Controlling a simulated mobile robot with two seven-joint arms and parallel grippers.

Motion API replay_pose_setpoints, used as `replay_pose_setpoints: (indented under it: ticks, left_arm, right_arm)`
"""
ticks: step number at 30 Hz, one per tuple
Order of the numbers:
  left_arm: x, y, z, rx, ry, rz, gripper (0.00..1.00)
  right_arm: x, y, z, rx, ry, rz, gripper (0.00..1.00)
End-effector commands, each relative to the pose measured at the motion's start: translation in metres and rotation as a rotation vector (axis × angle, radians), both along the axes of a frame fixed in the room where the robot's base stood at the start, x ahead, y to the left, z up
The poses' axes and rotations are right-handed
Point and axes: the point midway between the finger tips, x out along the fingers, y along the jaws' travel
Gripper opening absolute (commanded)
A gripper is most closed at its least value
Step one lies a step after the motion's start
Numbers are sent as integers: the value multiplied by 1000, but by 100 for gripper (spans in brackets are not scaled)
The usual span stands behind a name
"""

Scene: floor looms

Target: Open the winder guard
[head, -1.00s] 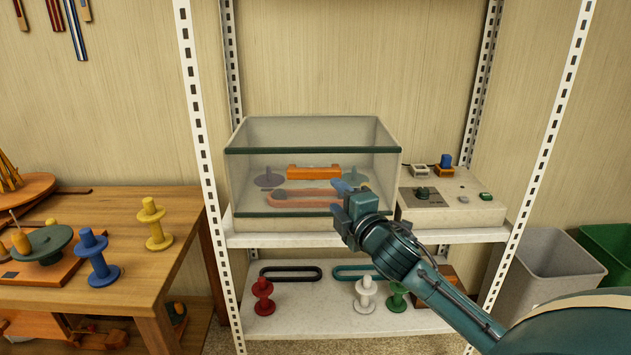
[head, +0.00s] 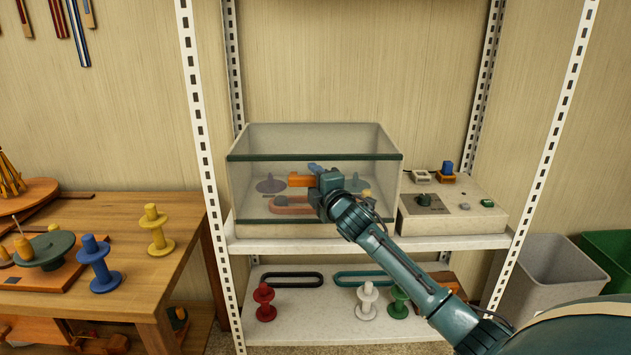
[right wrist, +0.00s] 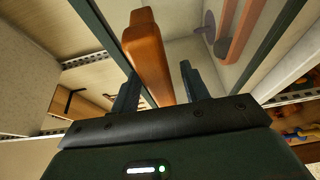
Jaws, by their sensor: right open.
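The winder guard (head: 350,143) is a clear, boxy cover with dark green edge bars, standing closed on the shelf. Its orange bar handle (head: 298,181) is on the front, with its right part hidden behind my right gripper (head: 318,177). In the right wrist view, the orange handle (right wrist: 147,50) reaches in between the two dark fingers of my open right gripper (right wrist: 160,88). I cannot tell whether either finger touches it. Purple and orange winder parts (head: 270,184) show through the guard. My left gripper is in neither view.
A control box (head: 450,212) with a knob and buttons stands right of the guard. White shelf posts (head: 203,150) flank the bay. Spools (head: 264,300) and belts stand on the lower shelf. A wooden table (head: 130,250) is at left, bins (head: 550,265) at right.

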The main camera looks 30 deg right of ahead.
Motion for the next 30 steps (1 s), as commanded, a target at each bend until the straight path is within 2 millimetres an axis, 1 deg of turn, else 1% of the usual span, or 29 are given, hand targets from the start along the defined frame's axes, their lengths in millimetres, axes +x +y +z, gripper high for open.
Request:
replay_pose_setpoints:
  ticks: [7, 21, 24, 30]
  left_arm:
    - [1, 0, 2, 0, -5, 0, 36]
    - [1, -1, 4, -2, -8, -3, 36]
    - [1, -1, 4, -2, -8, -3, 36]
    - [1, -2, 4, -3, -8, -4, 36]
  right_arm:
    - [0, 0, 0, 0, 0, 0, 45]
    - [0, 0, 0, 0, 0, -1, 7]
    - [0, 0, 0, 0, 0, -1, 0]
    - [0, -1, 0, 0, 1, -1, 0]
